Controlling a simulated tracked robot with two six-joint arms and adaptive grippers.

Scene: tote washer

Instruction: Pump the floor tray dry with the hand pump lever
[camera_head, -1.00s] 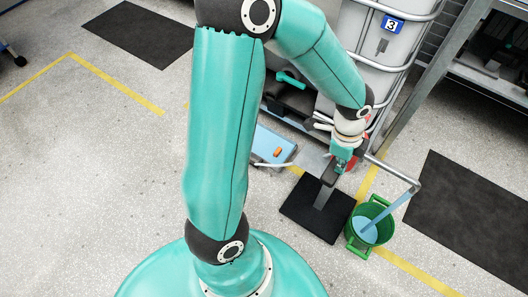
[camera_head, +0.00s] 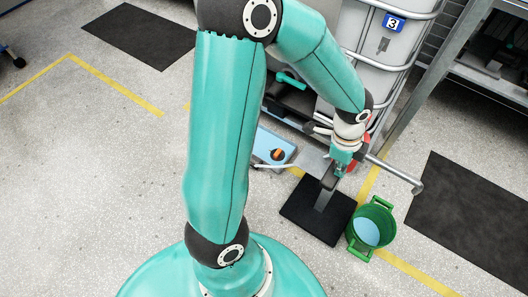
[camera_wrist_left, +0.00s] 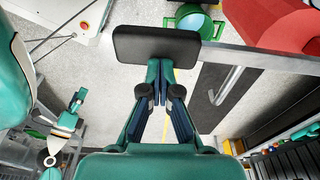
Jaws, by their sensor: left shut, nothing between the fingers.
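The hand pump's grey post (camera_head: 325,197) stands on a black base plate (camera_head: 299,212); its grey spout pipe (camera_head: 393,173) reaches right. My left gripper (camera_head: 343,163) is just above the post, hiding its upper part and any lever there. In the left wrist view my left gripper (camera_wrist_left: 161,98) is shut and empty, with a black block (camera_wrist_left: 155,44) beyond its tips; I cannot tell contact. The floor tray (camera_head: 266,146) holds an orange and dark round thing. A green bucket (camera_head: 354,238) holds blue water. My right gripper (camera_wrist_left: 77,100) appears small in the left wrist view.
A white caged tank (camera_head: 370,60) marked 3 and a grey sloping frame post (camera_head: 430,80) stand behind the pump. A black mat (camera_head: 470,215) lies at right, another (camera_head: 140,35) at upper left. The floor at left is open.

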